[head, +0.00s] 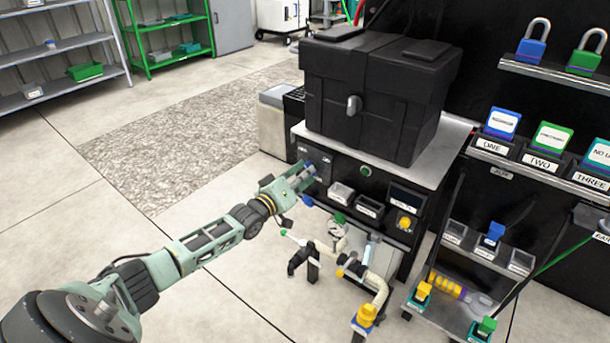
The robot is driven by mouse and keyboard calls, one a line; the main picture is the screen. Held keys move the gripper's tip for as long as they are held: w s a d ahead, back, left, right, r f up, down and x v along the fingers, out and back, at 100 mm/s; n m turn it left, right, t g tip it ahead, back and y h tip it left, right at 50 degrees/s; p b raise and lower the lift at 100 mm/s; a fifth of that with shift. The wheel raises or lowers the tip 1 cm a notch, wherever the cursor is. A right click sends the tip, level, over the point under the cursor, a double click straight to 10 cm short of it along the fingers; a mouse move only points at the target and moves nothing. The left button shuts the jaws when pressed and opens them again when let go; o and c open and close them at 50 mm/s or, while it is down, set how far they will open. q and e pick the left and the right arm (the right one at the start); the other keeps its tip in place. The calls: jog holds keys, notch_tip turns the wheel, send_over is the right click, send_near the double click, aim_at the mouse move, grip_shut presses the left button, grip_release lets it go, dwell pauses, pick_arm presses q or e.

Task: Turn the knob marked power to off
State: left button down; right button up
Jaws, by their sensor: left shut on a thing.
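My left gripper (311,171) reaches in from the left to the dark front panel (345,168) of the cabinet. Its fingers are shut on a knob at the panel's upper left. The gripper hides most of the knob, so its pointer and marking cannot be read. Two small labels (326,159) sit above it, too small to read. My right gripper is not in view.
A black toolbox (375,95) stands on the cabinet top. A green button (365,171) and a yellow knob (405,222) are on the panel. Pipes with valves (352,266) stand below the gripper. Padlocks (532,42) and tag holders line the right wall. Open floor lies left.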

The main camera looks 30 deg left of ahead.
pick_arm(q)
jog(key=shift+f+n, duration=0.1)
jog(key=shift+n, duration=0.2)
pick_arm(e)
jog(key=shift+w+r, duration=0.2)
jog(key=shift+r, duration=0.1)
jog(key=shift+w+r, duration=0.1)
pick_arm(q)
jog(key=c, duration=1.8)
grip_release()
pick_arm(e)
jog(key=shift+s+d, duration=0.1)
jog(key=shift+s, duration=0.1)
pick_arm(q)
jog(key=shift+s, duration=0.1)
jog(key=s+a, duration=0.1)
jog(key=s, duration=1)
jog(key=shift+s, duration=0.4)
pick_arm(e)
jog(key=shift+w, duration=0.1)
